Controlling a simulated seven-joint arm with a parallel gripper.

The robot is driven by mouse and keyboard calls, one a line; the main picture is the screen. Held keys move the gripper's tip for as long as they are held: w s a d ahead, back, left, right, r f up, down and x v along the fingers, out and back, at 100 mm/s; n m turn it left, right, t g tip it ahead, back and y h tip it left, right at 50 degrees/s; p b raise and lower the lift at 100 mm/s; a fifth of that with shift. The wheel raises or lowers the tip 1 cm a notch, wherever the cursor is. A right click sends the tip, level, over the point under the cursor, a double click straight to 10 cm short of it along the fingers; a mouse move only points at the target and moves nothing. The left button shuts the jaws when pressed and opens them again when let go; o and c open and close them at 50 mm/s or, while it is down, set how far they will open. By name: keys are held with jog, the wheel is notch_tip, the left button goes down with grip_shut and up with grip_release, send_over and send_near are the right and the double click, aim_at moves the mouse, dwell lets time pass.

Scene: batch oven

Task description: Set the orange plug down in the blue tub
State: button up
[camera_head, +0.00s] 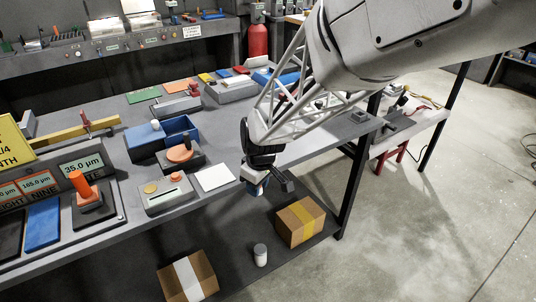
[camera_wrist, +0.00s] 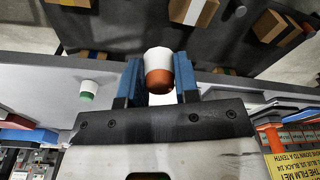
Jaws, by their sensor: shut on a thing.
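The plug (camera_wrist: 158,70), white with an orange lower part in the wrist view, is between the two blue-padded fingers of my gripper (camera_wrist: 158,88). My gripper is shut on it. In the head view my gripper (camera_head: 262,182) hangs at the table's front edge, right of a white square pad, and mostly hides the plug. The blue tub (camera_head: 143,154) is an open box on the table, left of my gripper and apart from it. A small white knob-like thing (camera_head: 155,125) shows at the tub's left part; I cannot tell whether it is inside or behind.
A grey fixture with an orange disc (camera_head: 180,153) stands in front of the tub. The white pad (camera_head: 215,178) lies between fixture and gripper. An orange-handled device (camera_head: 80,187) is at left. A white-and-green plug (camera_wrist: 88,90) shows in the wrist view. Cardboard boxes (camera_head: 300,222) sit below.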

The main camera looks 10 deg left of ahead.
jog(key=shift+s+d, duration=0.3)
jog(key=shift+s, duration=0.15)
jog(key=shift+w+a+r, duration=0.1)
dwell(0.5)
jog(key=w+a+r+n, duration=0.1)
jog(key=w+a+r, duration=0.1)
jog(key=w+a, duration=0.6)
jog(key=w+a+r+n, duration=0.1)
jog(key=w+a+r, duration=0.2)
jog(key=w+a, duration=0.55)
jog(key=n, duration=0.3)
send_near(176, 124)
jog(key=shift+g, duration=0.3)
jog(key=s, duration=0.1)
jog(key=s+d, duration=0.1)
jog(key=s, duration=0.1)
jog(key=s+d, duration=0.1)
jog(key=shift+s+d, duration=0.15)
jog(key=shift+s, duration=0.1)
jog(key=shift+f, duration=0.1)
jog(key=shift+f, duration=3.05)
